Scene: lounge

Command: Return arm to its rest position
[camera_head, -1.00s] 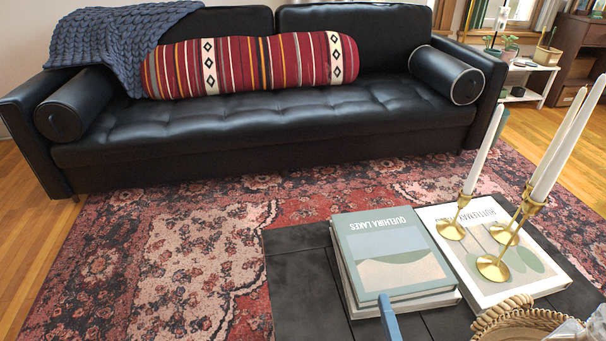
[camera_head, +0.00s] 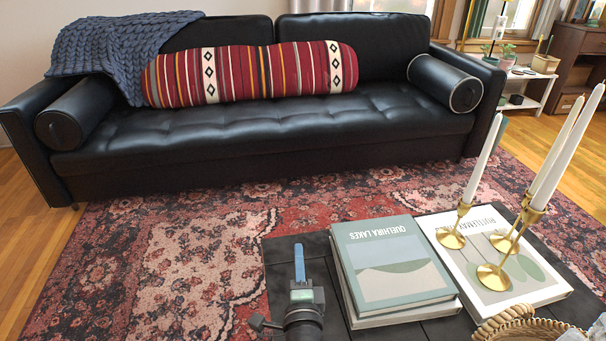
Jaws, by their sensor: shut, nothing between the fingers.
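My gripper (camera_head: 299,250) shows at the bottom centre of the head view, with its blue fingers together and nothing between them. It points away from me, toward the sofa. In the picture it is over the left part of the dark coffee table (camera_head: 283,262), left of the stacked books (camera_head: 392,262). A gap shows between it and the books. I cannot tell its height above the table.
Brass candlesticks (camera_head: 497,275) with tall white candles stand on a second book (camera_head: 540,290) at the right. A wicker basket (camera_head: 520,325) is at the bottom right. A black sofa (camera_head: 270,130) stands beyond the patterned rug (camera_head: 180,260).

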